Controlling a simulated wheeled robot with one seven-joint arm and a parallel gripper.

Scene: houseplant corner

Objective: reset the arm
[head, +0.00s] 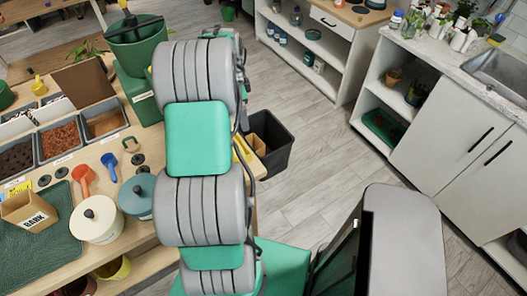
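My arm (197,140) stands in the middle of the head view, with grey ringed joints and green links stacked from the bottom edge to near the top. It is folded close to the camera and hides part of the bench's right edge and the floor. My gripper does not show in this view, so I cannot see its fingers or whether it holds anything.
Left of my arm is a wooden bench with soil bins (60,138), a cream lidded pot (97,219), a blue lidded pot (137,194), a bark box (28,209) and a green bucket (136,52). A black bin (272,143) stands behind. Grey floor (310,180) is clear towards the right-hand cabinets (440,150).

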